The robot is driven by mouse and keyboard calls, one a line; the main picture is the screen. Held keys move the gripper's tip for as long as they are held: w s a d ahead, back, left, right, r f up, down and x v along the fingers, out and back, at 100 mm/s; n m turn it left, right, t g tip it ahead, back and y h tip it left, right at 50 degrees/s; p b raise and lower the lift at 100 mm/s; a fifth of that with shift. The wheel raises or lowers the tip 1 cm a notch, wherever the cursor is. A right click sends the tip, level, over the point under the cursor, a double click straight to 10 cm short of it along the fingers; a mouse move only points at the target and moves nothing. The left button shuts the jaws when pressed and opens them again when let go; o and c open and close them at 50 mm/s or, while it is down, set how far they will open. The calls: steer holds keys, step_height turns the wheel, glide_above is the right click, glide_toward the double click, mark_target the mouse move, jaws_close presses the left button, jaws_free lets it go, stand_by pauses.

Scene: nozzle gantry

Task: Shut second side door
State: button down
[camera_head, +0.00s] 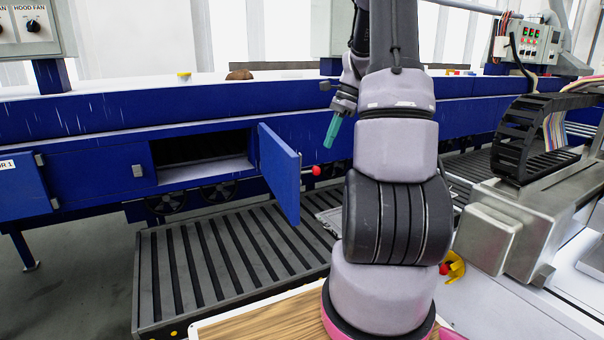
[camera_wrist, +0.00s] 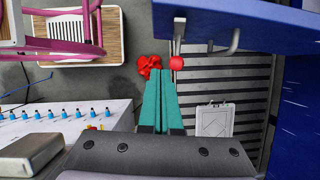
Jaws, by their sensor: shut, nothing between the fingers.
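A blue side door (camera_head: 280,175) stands swung out from the right edge of a dark opening (camera_head: 205,156) in the long blue machine. In the wrist view, a blue door panel (camera_wrist: 250,24) with a grey handle (camera_wrist: 232,42) spans the upper right. My gripper (camera_head: 331,143) has teal fingers, shut and empty, pointing down to the right of the open door in the head view. In the wrist view, its fingertips (camera_wrist: 161,73) are just below a red knob (camera_wrist: 180,62) on a thin rod. I cannot tell whether they touch anything.
A blue panel (camera_head: 100,170) with latches lies left of the opening; a labelled blue door (camera_head: 22,188) is at the far left. A red knob (camera_head: 316,171) is near the open door. A slatted dark platform (camera_head: 215,262) lies below. Grey metal equipment (camera_head: 510,230) stands right.

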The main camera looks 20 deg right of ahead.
mark_target(318, 170)
steer(key=x, duration=1)
steer(key=shift+f, duration=0.15)
steer(key=shift+w+a, duration=0.1)
steer(key=shift+a, duration=0.85)
steer(key=shift+w+a, duration=0.15)
steer(key=shift+a, duration=0.85)
